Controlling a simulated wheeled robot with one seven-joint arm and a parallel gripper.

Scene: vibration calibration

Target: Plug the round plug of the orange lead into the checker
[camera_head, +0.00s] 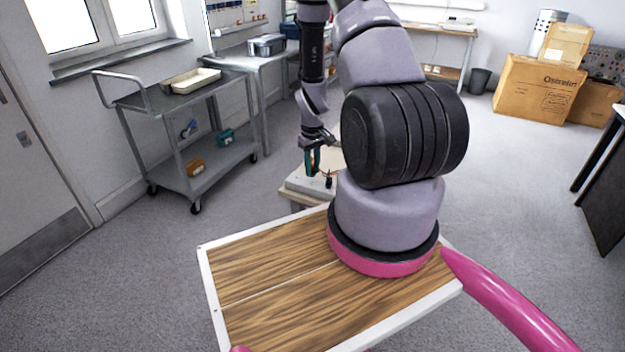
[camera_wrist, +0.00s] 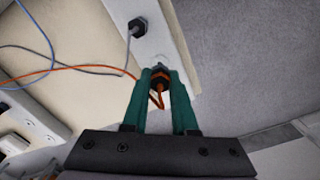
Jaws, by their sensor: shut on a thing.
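My gripper (camera_wrist: 160,84) has green fingers shut on the round plug (camera_wrist: 160,80) of the orange lead, black and orange with a pale tip pointing up in the wrist view. The orange lead (camera_wrist: 85,68) loops below the plug and runs left. The plug's tip lies over the pale box (camera_wrist: 163,38), likely the checker; I cannot tell whether it touches or enters it. A black round fitting with a grey lead (camera_wrist: 137,27) is farther up that box. In the head view, my gripper (camera_head: 318,161) is low over the pale box (camera_head: 299,181); my arm hides part of it.
A blue-grey lead (camera_wrist: 45,35) curves across the left of the wrist view. A white piece with dark openings (camera_wrist: 14,143) lies at lower left.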

